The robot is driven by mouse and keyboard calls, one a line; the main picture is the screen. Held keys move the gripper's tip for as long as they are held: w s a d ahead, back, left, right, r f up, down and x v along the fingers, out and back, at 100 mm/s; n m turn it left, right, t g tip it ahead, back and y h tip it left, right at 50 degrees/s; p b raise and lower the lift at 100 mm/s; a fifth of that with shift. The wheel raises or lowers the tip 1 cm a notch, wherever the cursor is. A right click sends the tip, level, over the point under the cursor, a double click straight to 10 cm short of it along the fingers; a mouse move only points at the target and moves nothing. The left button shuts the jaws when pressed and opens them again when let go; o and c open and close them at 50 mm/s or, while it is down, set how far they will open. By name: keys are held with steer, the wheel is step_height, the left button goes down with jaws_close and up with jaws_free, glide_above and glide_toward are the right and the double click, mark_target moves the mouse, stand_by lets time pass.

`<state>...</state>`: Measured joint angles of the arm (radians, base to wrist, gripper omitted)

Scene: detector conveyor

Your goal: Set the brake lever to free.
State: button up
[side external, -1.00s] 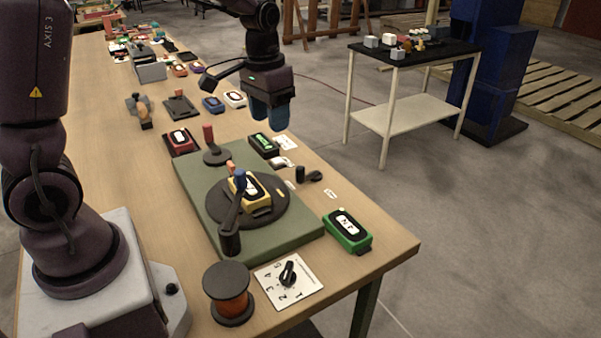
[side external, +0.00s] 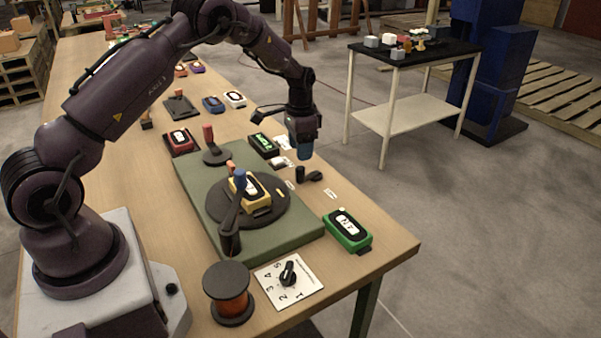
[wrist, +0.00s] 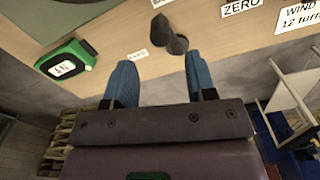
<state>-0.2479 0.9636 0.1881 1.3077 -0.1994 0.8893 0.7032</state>
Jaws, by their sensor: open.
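A small black lever (side external: 314,177) with a dark upright post (side external: 300,174) is on the table's right edge, beside the green board. I take it for the brake lever. It also shows in the wrist view as a dark lever (wrist: 176,44), with a small white label (wrist: 135,52) to its left that is too blurred to read surely. My gripper (side external: 303,153) hangs above and just behind it in the side view. In the wrist view my gripper (wrist: 160,78) has its two blue fingers wide apart, empty, with the lever beyond the gap, not touched.
A green-cased meter (side external: 347,230) lies near the front right corner. A dark turntable with a yellow device (side external: 250,190) and a blue-knobbed crank (side external: 236,205) sits on the green board (side external: 290,235). A dark box with a green display (side external: 263,145) stands behind the lever.

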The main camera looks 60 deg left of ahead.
mark_target(301, 167)
step_height(301, 167, down, 8)
steer(key=shift+f, duration=0.1)
steer(key=shift+c, duration=0.2)
steer(key=c, duration=0.9)
